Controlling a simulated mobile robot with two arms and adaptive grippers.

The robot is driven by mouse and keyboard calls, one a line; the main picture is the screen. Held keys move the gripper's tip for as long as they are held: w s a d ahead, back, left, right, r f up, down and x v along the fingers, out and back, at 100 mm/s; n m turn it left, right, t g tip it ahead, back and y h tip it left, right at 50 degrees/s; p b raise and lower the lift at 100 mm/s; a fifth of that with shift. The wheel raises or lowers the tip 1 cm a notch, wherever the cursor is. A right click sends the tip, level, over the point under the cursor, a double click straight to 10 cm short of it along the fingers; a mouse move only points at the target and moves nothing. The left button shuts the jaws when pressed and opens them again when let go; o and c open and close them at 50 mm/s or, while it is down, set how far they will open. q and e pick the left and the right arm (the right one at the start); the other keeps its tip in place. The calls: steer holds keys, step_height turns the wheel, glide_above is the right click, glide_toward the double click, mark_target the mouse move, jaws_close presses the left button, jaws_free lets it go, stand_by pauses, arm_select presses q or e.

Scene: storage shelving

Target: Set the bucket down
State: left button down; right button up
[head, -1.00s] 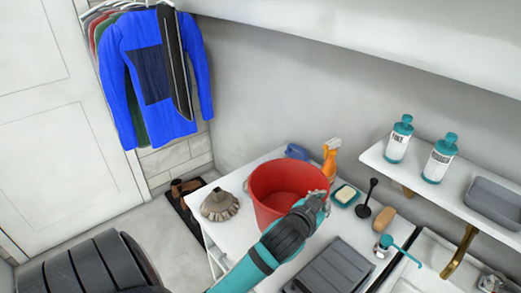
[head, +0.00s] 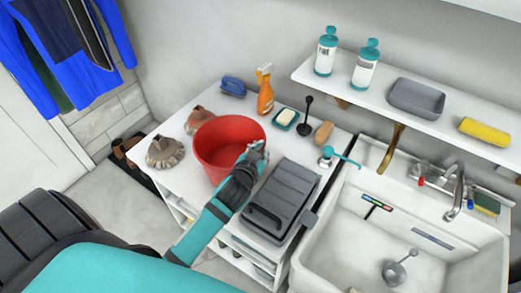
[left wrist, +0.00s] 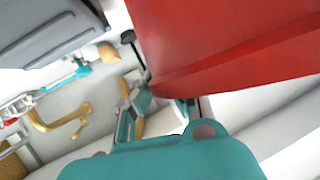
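The red bucket (head: 220,165) is upright at the front part of the white table (head: 178,183), in the head view. Whether its base touches the tabletop is hidden from this angle. My left gripper (head: 257,151) is at the right side of the bucket's rim, shut on it as far as I can see. In the left wrist view the bucket's red wall (left wrist: 235,40) fills the upper right, right against the fingers (left wrist: 160,108). My right gripper is not in view.
A white sink (head: 345,235) is right, below a shelf (head: 437,108).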

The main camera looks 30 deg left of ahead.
arm_select(q)
steer(key=c, duration=2)
jaws_free()
steer(key=shift+f, duration=0.1)
steer(key=o, duration=0.5)
steer(key=shift+r, duration=0.2)
steer(key=b+v, duration=0.1)
steer(key=v, duration=1.1)
